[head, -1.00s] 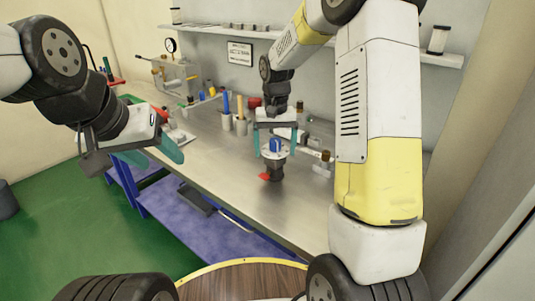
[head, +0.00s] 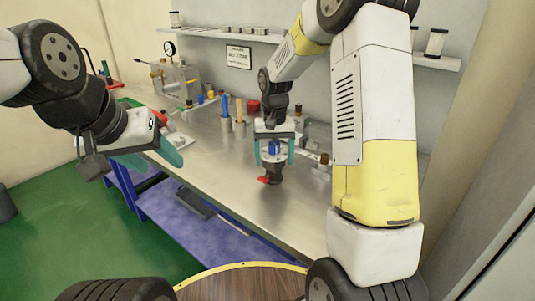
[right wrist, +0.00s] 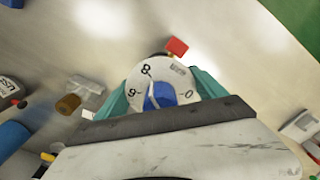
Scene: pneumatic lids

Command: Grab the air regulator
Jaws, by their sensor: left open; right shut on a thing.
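The air regulator (head: 274,174) stands upright on the metal workbench, with a dark body, a pale numbered dial, a blue knob and a red part low at its side. My right gripper (head: 274,152) is over it from above, its teal fingers shut on both sides of the dial. In the right wrist view the regulator's dial (right wrist: 183,79) sits between the fingers, with the blue knob partly hidden by the gripper body. My left gripper (head: 152,160) is open and empty, in front of the bench at the left.
The workbench (head: 225,179) has clear metal in front of and left of the regulator. Small fittings (head: 325,162) lie close to its right. Cups with blue tools (head: 240,127) and a red round thing (head: 253,106) stand behind. A gauge device (head: 178,78) is at the back left.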

